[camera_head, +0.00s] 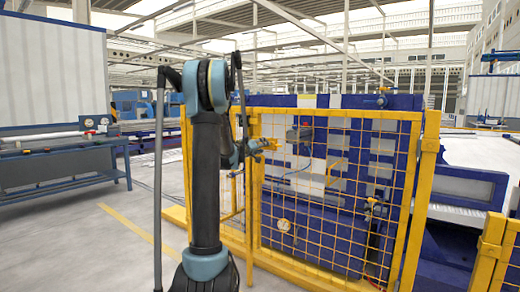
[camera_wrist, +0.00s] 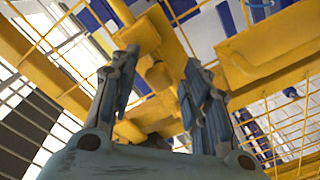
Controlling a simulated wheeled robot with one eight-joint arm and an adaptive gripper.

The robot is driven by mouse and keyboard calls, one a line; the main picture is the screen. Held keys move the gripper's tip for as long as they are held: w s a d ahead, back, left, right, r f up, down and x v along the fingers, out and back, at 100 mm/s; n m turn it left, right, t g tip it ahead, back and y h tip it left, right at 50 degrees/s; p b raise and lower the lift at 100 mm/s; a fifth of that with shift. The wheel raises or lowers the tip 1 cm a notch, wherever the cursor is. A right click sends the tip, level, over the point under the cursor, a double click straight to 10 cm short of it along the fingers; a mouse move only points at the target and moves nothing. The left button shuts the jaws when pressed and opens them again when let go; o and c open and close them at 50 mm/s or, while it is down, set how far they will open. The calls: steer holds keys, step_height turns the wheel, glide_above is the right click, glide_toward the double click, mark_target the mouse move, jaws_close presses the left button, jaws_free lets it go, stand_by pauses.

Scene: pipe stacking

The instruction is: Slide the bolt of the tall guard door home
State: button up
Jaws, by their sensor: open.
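The tall guard door (camera_head: 335,115) is a yellow frame with wire mesh, standing upright in the middle of the head view. Its yellow bolt (camera_head: 269,144) shows small at the door's left edge, partly behind my gripper (camera_head: 254,147). In the wrist view my gripper (camera_wrist: 160,64) is open, its two fingers apart on either side of yellow bolt parts. A small yellow knob-like piece (camera_wrist: 158,76) shows between the fingers. Whether the fingers touch it, and how far the bolt reaches, I cannot tell. A wide yellow plate (camera_wrist: 270,45) lies to the right of the fingers.
A yellow post (camera_head: 430,145) bounds the door on the right. Blue machinery (camera_head: 340,102) stands behind the mesh. A blue workbench (camera_head: 65,165) is at the left, with open grey floor (camera_head: 90,235) before it. Another yellow fence part (camera_head: 490,250) is at lower right.

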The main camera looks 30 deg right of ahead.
steer(key=shift+w+d, duration=0.2)
steer(key=shift+d, duration=0.25)
jaws_close()
steer(key=w+a, duration=0.2)
steer(key=w, duration=0.3)
steer(key=shift+w+a, duration=0.2)
steer(key=shift+w, duration=0.1)
jaws_free()
steer(key=shift+w, duration=0.15)
steer(key=shift+a, duration=0.1)
